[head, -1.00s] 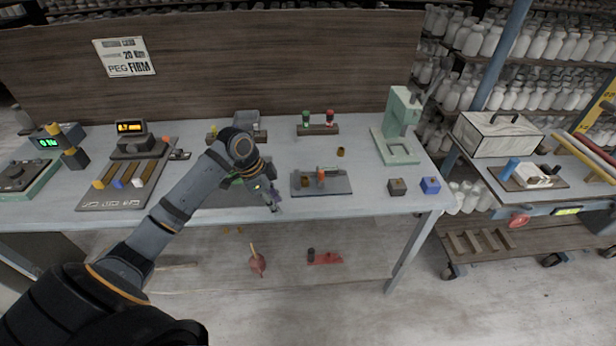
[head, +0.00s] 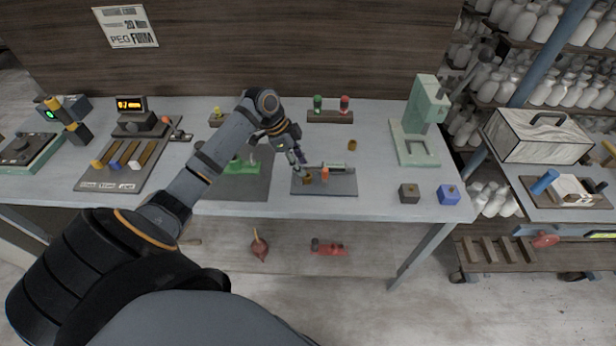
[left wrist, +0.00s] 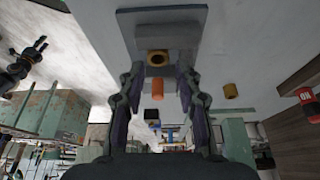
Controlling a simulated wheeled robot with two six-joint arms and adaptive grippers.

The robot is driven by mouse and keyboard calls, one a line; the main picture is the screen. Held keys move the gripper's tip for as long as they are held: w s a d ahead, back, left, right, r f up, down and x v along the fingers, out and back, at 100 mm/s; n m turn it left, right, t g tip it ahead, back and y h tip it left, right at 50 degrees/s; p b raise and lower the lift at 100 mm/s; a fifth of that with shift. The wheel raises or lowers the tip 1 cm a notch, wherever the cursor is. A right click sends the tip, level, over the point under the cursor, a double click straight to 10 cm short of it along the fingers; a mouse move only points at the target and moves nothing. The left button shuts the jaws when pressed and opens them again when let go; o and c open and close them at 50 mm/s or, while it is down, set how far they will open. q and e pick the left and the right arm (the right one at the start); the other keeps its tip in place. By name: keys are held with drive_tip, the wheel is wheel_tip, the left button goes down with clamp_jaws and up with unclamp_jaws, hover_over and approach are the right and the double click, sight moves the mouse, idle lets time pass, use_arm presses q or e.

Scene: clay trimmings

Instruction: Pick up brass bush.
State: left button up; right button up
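A brass bush (head: 308,180), a short ring with a dark hole, sits on the grey plate (head: 340,187) near the table's front. It also shows in the left wrist view (left wrist: 157,57), just beyond and between my fingertips. An orange peg (head: 325,174) stands beside it on the plate. Another brass bush (head: 352,145) stands alone on the table behind the plate. My left gripper (head: 301,168) is over the plate's left part; in the left wrist view (left wrist: 159,74) its fingers are apart with nothing held. My right gripper (left wrist: 40,45) appears only at the left wrist view's edge, fingers parted.
A green press (head: 418,125) stands at the right. A dark block (head: 409,193) and a blue block (head: 449,194) sit at the front right. A rack with green and red pieces (head: 330,116) is behind. A green item (head: 240,167) lies on a dark mat at left.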

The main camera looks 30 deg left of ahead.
sight(307, 178)
use_arm(q)
drive_tip(key=shift+d+f+p, duration=0.3)
drive_tip(key=shift+f, duration=0.25)
drive_tip(key=shift+d+f+p, duration=0.25)
drive_tip(key=shift+d+f, duration=0.05)
drive_tip(key=shift+f, duration=0.2)
drive_tip(key=shift+x, duration=1.25)
drive_tip(key=shift+w+a, duration=0.1)
drive_tip(key=c, duration=0.6)
clamp_jaws()
use_arm(e)
drive_tip(key=shift+d+r, duration=0.15)
drive_tip(key=shift+r, duration=0.5)
